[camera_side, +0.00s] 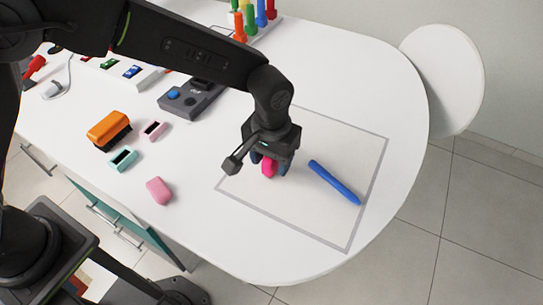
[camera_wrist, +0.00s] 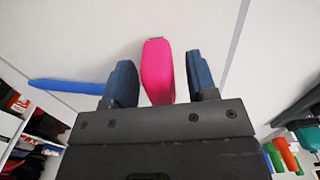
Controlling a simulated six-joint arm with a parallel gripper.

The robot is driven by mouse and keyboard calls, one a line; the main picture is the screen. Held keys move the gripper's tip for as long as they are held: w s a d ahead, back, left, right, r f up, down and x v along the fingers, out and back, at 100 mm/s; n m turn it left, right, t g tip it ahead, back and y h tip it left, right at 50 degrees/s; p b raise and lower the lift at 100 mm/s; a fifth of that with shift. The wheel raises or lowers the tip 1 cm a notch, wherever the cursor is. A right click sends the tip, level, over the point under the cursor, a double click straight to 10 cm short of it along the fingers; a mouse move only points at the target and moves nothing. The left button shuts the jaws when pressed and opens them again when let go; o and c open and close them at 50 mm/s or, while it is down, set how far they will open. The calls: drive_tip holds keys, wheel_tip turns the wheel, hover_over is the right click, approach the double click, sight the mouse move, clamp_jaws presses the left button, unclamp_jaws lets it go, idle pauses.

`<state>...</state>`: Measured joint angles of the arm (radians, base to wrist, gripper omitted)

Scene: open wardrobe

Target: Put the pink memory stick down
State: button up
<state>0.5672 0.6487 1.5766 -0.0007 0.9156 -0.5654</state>
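The bright pink memory stick (camera_side: 268,168) is between the fingers of my gripper (camera_side: 270,165), low over the outlined area (camera_side: 310,222) of the white table. In the wrist view the pink stick (camera_wrist: 157,72) stands lengthwise between the two dark blue fingers of my gripper (camera_wrist: 160,82). A narrow gap shows on its left side and a wider one on its right, so the fingers look open around it. I cannot tell whether the stick's end touches the table.
A blue pen (camera_side: 335,182) lies right of my gripper inside the outline. A pale pink eraser (camera_side: 159,190), a teal sharpener (camera_side: 123,159), an orange brush (camera_side: 108,130) and a grey device (camera_side: 190,98) lie to the left. The outline's front part is clear.

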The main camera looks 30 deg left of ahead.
drive_tip(key=shift+r, duration=0.1)
wheel_tip(320, 180, up, 11)
drive_tip(key=shift+r, duration=0.1)
drive_tip(key=s+a+r+t, duration=0.1)
drive_tip(key=s+a+r, duration=0.25)
drive_tip(key=a, duration=0.35)
drive_tip(key=s+a+r+t, duration=0.1)
drive_tip(key=s+a+r, duration=0.1)
drive_tip(key=a+r, duration=0.4)
drive_tip(key=s+a+f+t, duration=0.3)
drive_tip(key=s+a, duration=0.9)
drive_tip(key=shift+s+a+t, duration=0.25)
drive_tip(key=shift+s+t, duration=0.05)
drive_tip(key=shift+s, duration=0.05)
idle(0.4)
